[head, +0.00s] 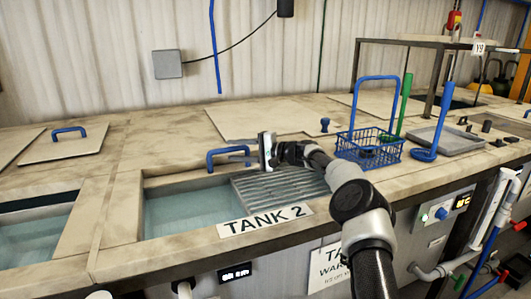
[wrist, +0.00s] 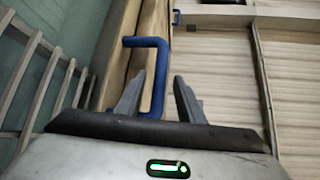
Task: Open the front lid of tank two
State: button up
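Tank two, marked by the TANK 2 label (head: 265,219), shows open water (head: 190,208) at the front left, with a grey ribbed rack (head: 280,187) at its right. A blue handle (head: 211,158) stands at the back edge of this opening. I cannot clearly make out the front lid's panel; no lid covers the front opening. My gripper (head: 247,155) is just right of the handle, pointing left. In the wrist view, my gripper (wrist: 160,78) has its two fingers apart. The blue handle (wrist: 147,42) runs between or just beyond them; contact cannot be told.
A blue wire basket (head: 369,150) with a tall handle stands to the right, beside a green rod (head: 404,105) and a grey tray (head: 448,140). A lid with a blue handle (head: 69,131) lies behind the left tank. A flat panel (head: 265,117) lies behind tank two's opening.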

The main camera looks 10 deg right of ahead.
jog(key=v, duration=1.4)
jog(key=shift+d, duration=0.2)
jog(key=shift+s+r, duration=0.1)
jog(key=s+a+r+n+g+h+p, duration=0.2)
jog(key=s+a+n+g+h, duration=0.1)
jog(key=s+a, duration=0.4)
jog(key=s+a+r+n+g+h+p, duration=0.2)
jog(key=s+a+r+n+g+h, duration=0.1)
jog(key=s+a, duration=0.5)
jog(key=s+d+r+n+t+h+p, duration=0.1)
jog(key=s+d+r+h+p, duration=0.3)
jog(key=s, duration=0.6)
jog(key=s+d+r+n+t+h+p, duration=0.1)
jog(key=s+d+r+h, duration=0.3)
jog(key=s, duration=0.6)
jog(key=s+d+p, duration=0.2)
jog(key=s, duration=1.2)
jog(key=shift+d+r+t, duration=0.2)
jog(key=shift+r+t, duration=0.1)
